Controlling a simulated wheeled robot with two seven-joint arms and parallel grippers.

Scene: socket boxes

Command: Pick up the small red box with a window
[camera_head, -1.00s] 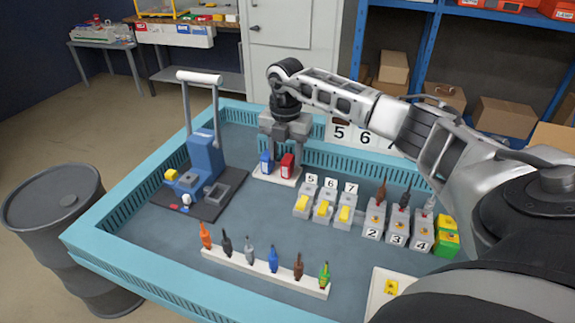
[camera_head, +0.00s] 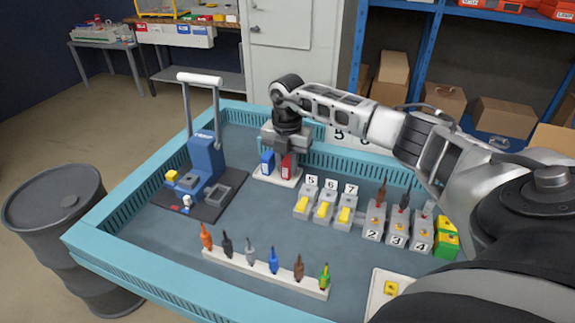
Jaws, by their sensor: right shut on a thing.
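The small red box (camera_head: 286,168) stands upright on a white base plate (camera_head: 264,175) at the back of the blue-rimmed table, beside a small blue box (camera_head: 267,162). A pale window shows at its top, partly covered. My right gripper (camera_head: 284,155) points down from above with its fingers shut on the red box. The box still appears to be at the plate; I cannot tell whether it is lifted. My left gripper is not in view.
A blue press-like device (camera_head: 205,155) with a tall handle stands to the left. Numbered grey sockets (camera_head: 324,207) stand to the right. A white rack (camera_head: 265,272) of coloured plugs lies in front. Bare table lies between.

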